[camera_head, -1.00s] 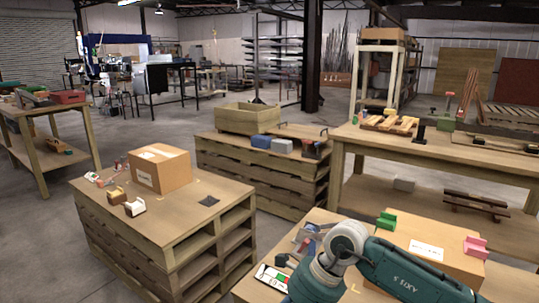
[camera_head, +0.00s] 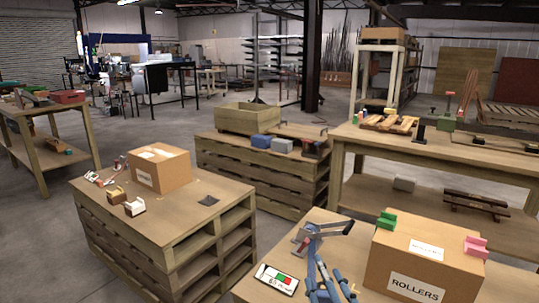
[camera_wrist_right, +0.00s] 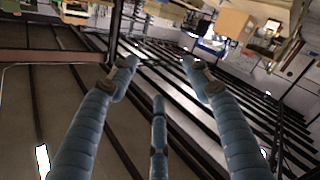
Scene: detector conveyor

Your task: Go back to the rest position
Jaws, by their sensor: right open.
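My right gripper (camera_head: 328,270) shows at the bottom of the head view, with its blue fingers pointing up over the front table. In the right wrist view the three fingers of the right gripper (camera_wrist_right: 160,78) are spread apart with nothing between them. The gripper is open and empty. Its palm and most of my right arm are out of the head view. My left gripper is in neither view now.
A lever tool (camera_head: 313,231) and a white panel (camera_head: 277,279) lie near the gripper. Another carton (camera_head: 175,174) stands on the left pallet stack.

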